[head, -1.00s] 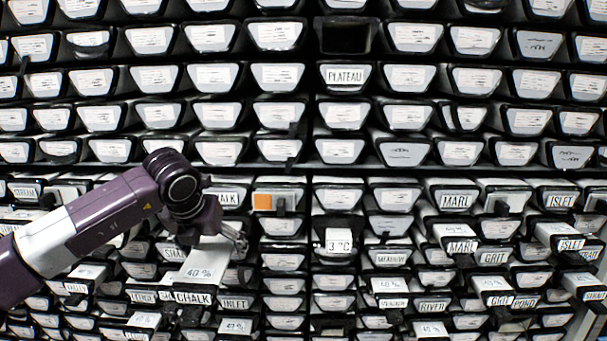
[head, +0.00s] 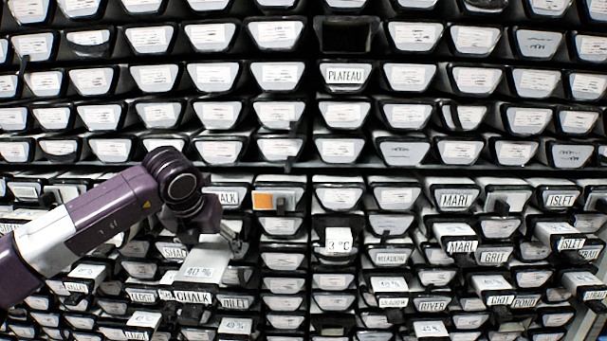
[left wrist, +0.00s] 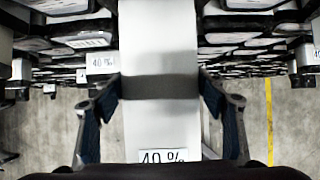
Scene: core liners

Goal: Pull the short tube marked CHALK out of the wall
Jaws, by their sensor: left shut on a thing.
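The white tube (head: 208,256) sticks out of the wall at lower left, with a 40 % label on its top face. The CHALK label (head: 193,298) shows at its front end. My left gripper (head: 214,240) is on this tube, with one finger showing on its right side. The left wrist view shows the tube (left wrist: 160,35) between the two fingers of my left gripper (left wrist: 160,92). A dark grey band crosses the tube there, and the 40 % label is near the bottom edge. My left gripper is shut on the tube. My right gripper is out of view.
The wall is full of dark trapezoid slots with white-faced tubes. One slot (head: 345,37) above PLATEAU is dark. The left wrist view shows bare floor (left wrist: 258,125) below.

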